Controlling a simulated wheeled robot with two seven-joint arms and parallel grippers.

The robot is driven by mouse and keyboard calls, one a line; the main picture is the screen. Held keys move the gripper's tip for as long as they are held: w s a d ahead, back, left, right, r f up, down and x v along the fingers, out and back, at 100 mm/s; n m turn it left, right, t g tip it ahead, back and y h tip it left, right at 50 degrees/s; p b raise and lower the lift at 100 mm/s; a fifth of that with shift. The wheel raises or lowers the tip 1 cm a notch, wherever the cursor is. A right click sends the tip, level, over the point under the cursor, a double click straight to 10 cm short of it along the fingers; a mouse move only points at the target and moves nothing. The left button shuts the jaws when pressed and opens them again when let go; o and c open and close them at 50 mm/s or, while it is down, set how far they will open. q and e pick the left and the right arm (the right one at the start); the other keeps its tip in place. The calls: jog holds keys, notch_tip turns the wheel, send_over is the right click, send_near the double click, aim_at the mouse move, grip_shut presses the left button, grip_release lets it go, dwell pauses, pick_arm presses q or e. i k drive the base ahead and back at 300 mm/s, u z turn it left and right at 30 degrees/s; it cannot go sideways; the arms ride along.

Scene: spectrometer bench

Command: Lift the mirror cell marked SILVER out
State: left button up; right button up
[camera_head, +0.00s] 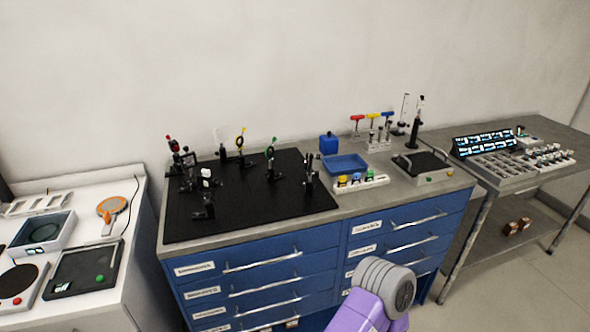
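No marking that reads SILVER can be made out at this size, so I cannot tell which piece is that mirror cell. Small mounts on posts stand on the black breadboard (250,217), among them one with a red top (173,145), one with a yellow ring (240,142) and one with a green part (271,151). A white rack (375,182) holds small yellow, blue and green-topped pieces. A grey slotted tray (502,170) and a dark panel of bright labels (484,142) are on the right table. Neither gripper shows; only a purple and grey arm link of mine is at the bottom.
The breadboard lies on a blue drawer cabinet (250,274). A blue tray (345,164), a blue box (328,144) and coloured-handled drivers (373,117) stand behind the rack. A black-topped device (421,162) is at right. A white bench (110,275) with instruments is at left.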

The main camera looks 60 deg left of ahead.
aim_at(205, 173)
jog(key=z, duration=0.6)
jog(key=k, duration=1.75)
jog(key=u, duration=1.65)
